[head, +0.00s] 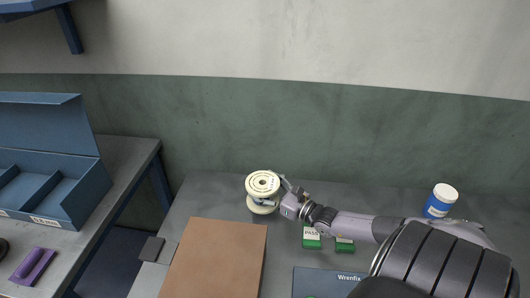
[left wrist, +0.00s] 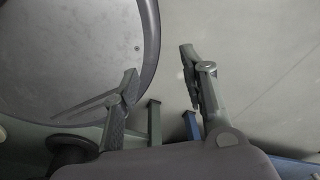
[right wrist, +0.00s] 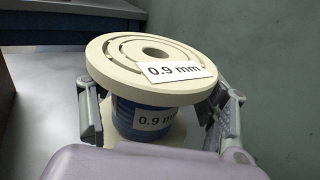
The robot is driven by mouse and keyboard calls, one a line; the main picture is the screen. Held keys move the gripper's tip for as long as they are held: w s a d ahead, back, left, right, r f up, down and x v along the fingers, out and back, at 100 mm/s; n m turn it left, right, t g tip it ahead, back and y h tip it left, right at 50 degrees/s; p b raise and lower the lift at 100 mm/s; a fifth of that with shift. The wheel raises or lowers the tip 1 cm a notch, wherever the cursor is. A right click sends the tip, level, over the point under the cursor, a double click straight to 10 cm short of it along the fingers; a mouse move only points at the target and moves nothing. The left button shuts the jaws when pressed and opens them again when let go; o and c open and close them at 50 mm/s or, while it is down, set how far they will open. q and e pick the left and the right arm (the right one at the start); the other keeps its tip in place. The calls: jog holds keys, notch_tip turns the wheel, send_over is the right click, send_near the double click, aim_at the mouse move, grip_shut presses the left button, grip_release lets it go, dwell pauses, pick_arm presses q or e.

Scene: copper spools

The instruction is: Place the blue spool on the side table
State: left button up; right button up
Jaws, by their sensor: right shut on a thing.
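The blue spool (head: 263,183) has cream flanges and stands upright at the back of the main table (head: 210,192). In the right wrist view, the spool (right wrist: 150,62) shows a blue winding and "0.9 mm" labels. My right gripper (head: 279,192) is shut on it, with one finger on each side below the top flange. I cannot tell whether its base touches the table. A separate table (head: 130,155) at the left may be the side table. My left gripper (left wrist: 160,88) is open and empty in the left wrist view.
A blue compartment box (head: 85,195) and a purple object (head: 33,264) occupy the left table. A brown board (head: 215,260), green "PASS" blocks (head: 312,242), a "Wrenfix" mat (head: 325,277) and a blue jar (head: 440,203) lie on the main table. A gap separates the tables.

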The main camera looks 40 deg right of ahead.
jog(key=shift+w+f, duration=0.1)
jog(key=shift+f, duration=0.55)
notch_tip(320, 180, down, 4)
jog(key=shift+r, duration=0.25)
jog(key=o, duration=1.5)
pick_arm(q)
jog(key=shift+s+a+f, duration=0.1)
jog(key=shift+s+f, duration=0.25)
jog(key=shift+s, duration=0.4)
pick_arm(e)
jog(key=shift+s+f+b, duration=0.1)
jog(key=shift+s+b, duration=0.2)
jog(key=shift+s, duration=0.1)
pick_arm(q)
jog(key=shift+f+b, duration=0.35)
jog(key=shift+f, duration=0.05)
pick_arm(e)
jog(key=shift+s+d, duration=0.2)
jog(key=shift+s, duration=0.95)
jog(key=shift+s+d, duration=0.15)
jog(key=shift+s, duration=0.95)
jog(key=shift+s+d, duration=0.2)
jog(key=shift+s, duration=0.95)
